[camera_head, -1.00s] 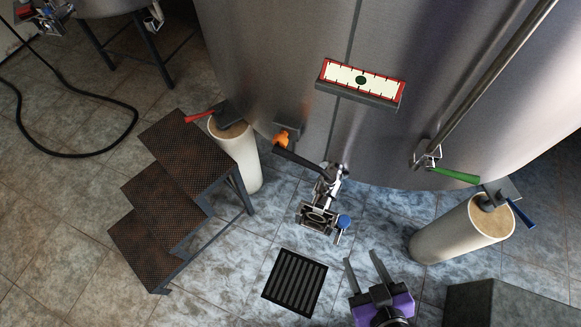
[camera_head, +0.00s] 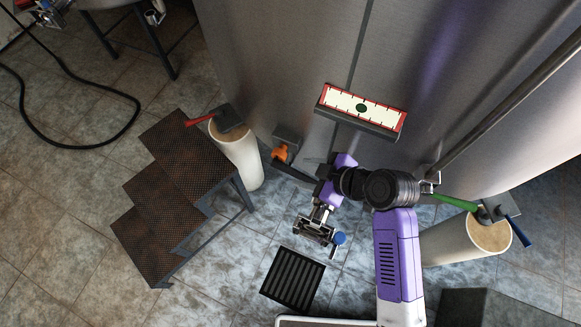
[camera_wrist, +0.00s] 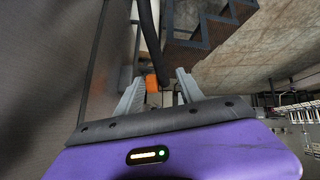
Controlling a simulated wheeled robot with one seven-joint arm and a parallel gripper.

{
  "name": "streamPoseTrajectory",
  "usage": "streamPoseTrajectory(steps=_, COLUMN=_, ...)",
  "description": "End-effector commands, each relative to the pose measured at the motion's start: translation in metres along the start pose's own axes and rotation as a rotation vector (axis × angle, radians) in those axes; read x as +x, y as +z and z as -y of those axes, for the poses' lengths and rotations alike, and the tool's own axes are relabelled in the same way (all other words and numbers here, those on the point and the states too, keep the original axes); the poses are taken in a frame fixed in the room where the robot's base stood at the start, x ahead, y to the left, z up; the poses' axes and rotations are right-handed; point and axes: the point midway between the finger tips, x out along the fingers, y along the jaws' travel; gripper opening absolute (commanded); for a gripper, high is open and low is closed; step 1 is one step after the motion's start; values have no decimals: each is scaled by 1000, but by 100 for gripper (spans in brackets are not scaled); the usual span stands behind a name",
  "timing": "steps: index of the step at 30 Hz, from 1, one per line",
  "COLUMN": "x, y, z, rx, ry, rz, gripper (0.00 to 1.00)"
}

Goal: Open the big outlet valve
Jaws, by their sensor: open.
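The big outlet valve (camera_head: 320,212) is a metal fitting low at the front of the steel tank, partly hidden behind my gripper. Its long black lever (camera_head: 291,172) sticks out to the left, close to the tank wall. My gripper (camera_head: 314,168) is beside the tank above the valve, its fingers pointing left near the lever's right part. In the wrist view my gripper (camera_wrist: 160,78) is open. A black bar (camera_wrist: 149,40), apparently the lever, runs down from the top toward the gap between the fingers. I cannot tell whether it touches them.
An orange handle (camera_head: 280,153) is left of the valve and shows between the fingers in the wrist view (camera_wrist: 152,83). A blue knob (camera_head: 339,238) is below the valve. Steps (camera_head: 185,190) and a pedestal stand left. A green handle (camera_head: 453,201) and another pedestal (camera_head: 470,245) are right.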

Motion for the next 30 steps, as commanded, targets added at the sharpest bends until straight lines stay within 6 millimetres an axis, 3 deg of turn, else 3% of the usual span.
streamPoseTrajectory(steps=13, x=62, y=0, z=0, rx=1, ry=0, rz=1, gripper=45)
streamPoseTrajectory(steps=26, x=72, y=0, z=0, rx=2, ry=2, rz=0, gripper=45)
streamPoseTrajectory(steps=30, x=72, y=1, z=0, rx=2, ry=2, rz=1, gripper=19)
